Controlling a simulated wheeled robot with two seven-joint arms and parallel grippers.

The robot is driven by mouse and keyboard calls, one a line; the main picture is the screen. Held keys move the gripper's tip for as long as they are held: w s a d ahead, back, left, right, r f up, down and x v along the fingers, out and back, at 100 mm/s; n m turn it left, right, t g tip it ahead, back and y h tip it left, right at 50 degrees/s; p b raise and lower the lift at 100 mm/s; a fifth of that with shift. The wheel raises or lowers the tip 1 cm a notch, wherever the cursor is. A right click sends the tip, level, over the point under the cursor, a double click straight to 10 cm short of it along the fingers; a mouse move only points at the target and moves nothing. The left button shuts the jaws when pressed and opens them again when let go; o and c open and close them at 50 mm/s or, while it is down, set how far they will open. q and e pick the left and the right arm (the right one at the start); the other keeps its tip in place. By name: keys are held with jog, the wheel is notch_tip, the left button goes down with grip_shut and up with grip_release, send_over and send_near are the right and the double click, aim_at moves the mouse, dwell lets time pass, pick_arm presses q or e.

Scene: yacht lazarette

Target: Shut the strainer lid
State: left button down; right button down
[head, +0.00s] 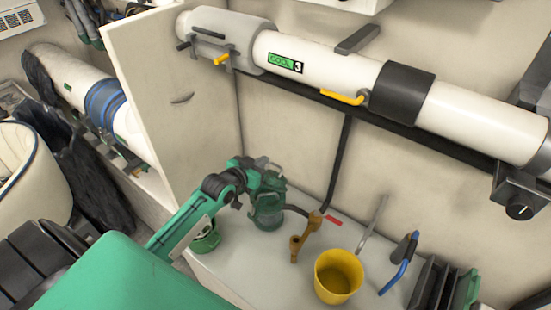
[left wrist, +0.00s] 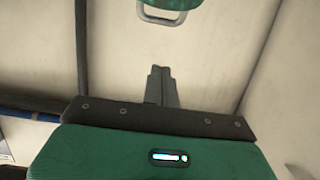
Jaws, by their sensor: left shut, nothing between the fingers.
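The strainer has a see-through green bowl (head: 268,213) and stands on the pale bench beside the wall panel. In the left wrist view the green lid (left wrist: 170,4), with a pale loop handle (left wrist: 162,15), shows at the top edge, mostly cut off. My left gripper (head: 270,180) is close above the bowl in the head view and partly hides the lid area there. Its fingers (left wrist: 162,72) are together and empty, apart from the lid handle in the left wrist view. The lid's exact angle is hard to tell. My right gripper is not in view.
A yellow bucket (head: 338,277), a brass fitting (head: 304,238) and a blue-handled tool (head: 399,277) are on the bench to the right. A green can (head: 206,237) stands left of the bowl. A white panel (head: 165,90) rises behind my arm. A large white pipe (head: 330,68) runs above.

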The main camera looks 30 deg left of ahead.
pick_arm(q)
jog(key=shift+w+d, duration=0.15)
jog(key=shift+w, duration=0.4)
jog(key=p, duration=0.3)
send_over(273, 172)
jog(key=w, duration=0.3)
notch_tip(273, 172, down, 2)
jog(key=shift+s+f+p, duration=0.9)
jog(key=shift+s+f, duration=0.05)
jog(key=shift+f, duration=0.15)
jog(key=shift+s+f, duration=0.25)
jog(key=shift+s, duration=0.2)
jog(key=shift+f, duration=0.1)
